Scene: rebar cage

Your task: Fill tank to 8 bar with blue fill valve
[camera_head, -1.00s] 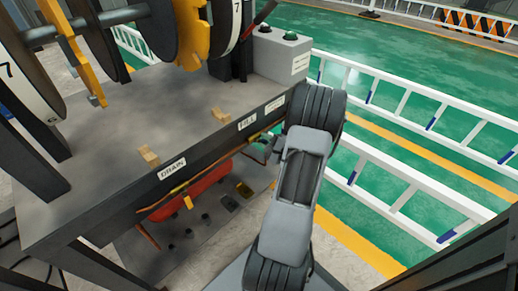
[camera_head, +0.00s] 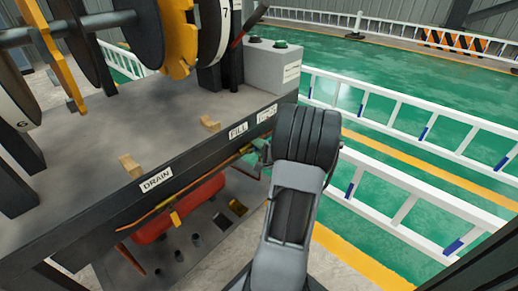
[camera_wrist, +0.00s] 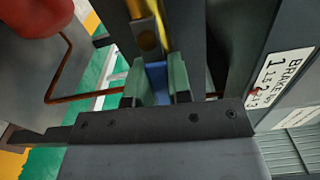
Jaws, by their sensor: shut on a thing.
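The blue fill valve (camera_wrist: 157,74) shows as a small blue piece in the wrist view, between the green finger pads. My gripper (camera_wrist: 159,84) is shut on it, with one pad on each side. In the head view my gripper (camera_head: 257,156) is partly hidden behind my arm, under the bench's front edge below the FILL label (camera_head: 238,131). The red tank (camera_head: 180,212) lies under the bench and also shows at the top left of the wrist view (camera_wrist: 40,16).
The grey bench (camera_head: 110,125) carries black and yellow wheels and a grey box (camera_head: 272,66) with buttons. A DRAIN label (camera_head: 156,180) is on its front edge. A thin copper-coloured pipe (camera_wrist: 65,75) runs near my gripper. White railings (camera_head: 400,110) stand at right.

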